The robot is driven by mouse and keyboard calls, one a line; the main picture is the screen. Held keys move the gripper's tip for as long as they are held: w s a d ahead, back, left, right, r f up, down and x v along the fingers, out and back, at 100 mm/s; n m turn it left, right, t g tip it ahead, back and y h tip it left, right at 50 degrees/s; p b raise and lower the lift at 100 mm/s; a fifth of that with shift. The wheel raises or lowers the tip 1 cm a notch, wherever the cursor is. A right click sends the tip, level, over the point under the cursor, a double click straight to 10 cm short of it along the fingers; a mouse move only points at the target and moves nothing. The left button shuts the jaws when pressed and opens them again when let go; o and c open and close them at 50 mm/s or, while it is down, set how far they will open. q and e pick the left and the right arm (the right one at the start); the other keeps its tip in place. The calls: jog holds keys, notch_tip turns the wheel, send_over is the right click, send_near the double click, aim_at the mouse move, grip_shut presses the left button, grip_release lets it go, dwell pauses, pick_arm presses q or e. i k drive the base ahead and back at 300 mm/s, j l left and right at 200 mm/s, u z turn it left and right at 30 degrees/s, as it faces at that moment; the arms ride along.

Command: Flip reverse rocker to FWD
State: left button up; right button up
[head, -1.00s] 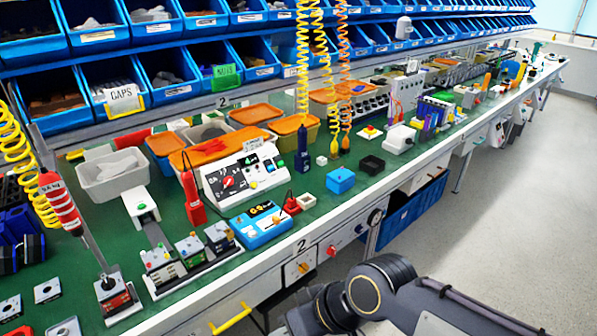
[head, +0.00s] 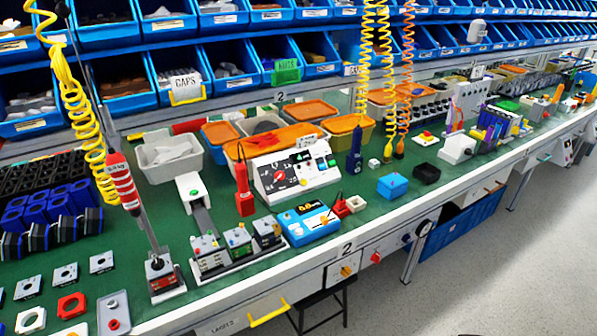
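I cannot make out a rocker marked reverse or FWD at this size. A white sloped console (head: 297,172) with a red dial, several buttons and a small display stands mid-bench. A blue box (head: 307,222) with a display and small controls sits in front of it. A red and white screwdriver-like tool (head: 124,182) hangs from a yellow coiled cord at the left, above a small fixture (head: 160,271). A red hand tool (head: 243,188) stands beside the console. Neither of my grippers shows in the head view.
The green bench top (head: 345,215) carries several small fixtures, trays and bins. Blue parts bins (head: 237,62) line the shelves behind. Drawers, a yellow handle (head: 268,313) and a dark stool (head: 322,300) are along the bench front. Grey floor (head: 480,270) is open at the right.

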aim_at(320, 162)
jog(key=i+l+u, duration=0.2)
jog(key=i+u, duration=0.15)
jog(key=i, duration=0.15)
jog(key=i+l+u, duration=0.4)
